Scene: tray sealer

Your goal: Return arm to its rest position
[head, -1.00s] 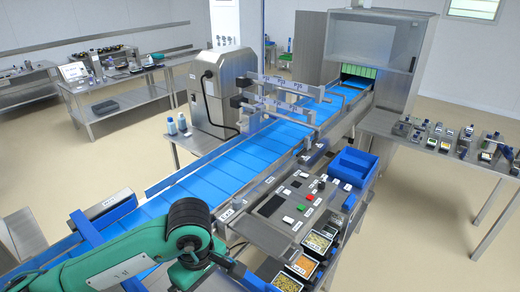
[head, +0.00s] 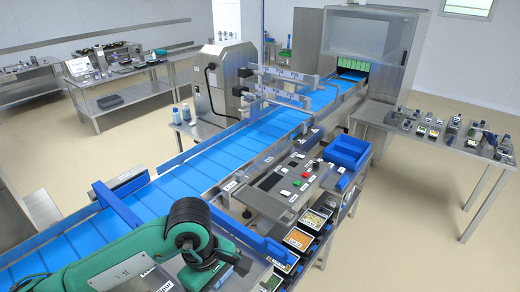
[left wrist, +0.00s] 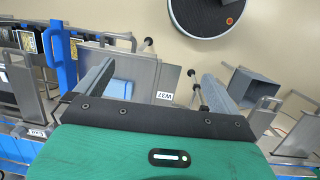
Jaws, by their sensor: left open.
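My left arm (head: 125,262) is green with a black joint and comes in from the lower left of the head view, beside the near side of the blue conveyor (head: 195,168). Its hand end is low in the picture, near the food trays, and its fingers cannot be made out there. In the left wrist view my left gripper (left wrist: 158,74) shows two grey fingers spread wide apart. Nothing is held between them; a grey panel marked W37 (left wrist: 168,80) shows beyond the gap. My right gripper is not in view.
Several food trays (head: 298,238) stand right of my arm's hand end, below a control panel (head: 275,190). A blue bin (head: 347,150) is behind them. A steel cabinet (head: 368,50) covers the conveyor's far end. A side table (head: 440,140) stands right. Open floor lies at lower right.

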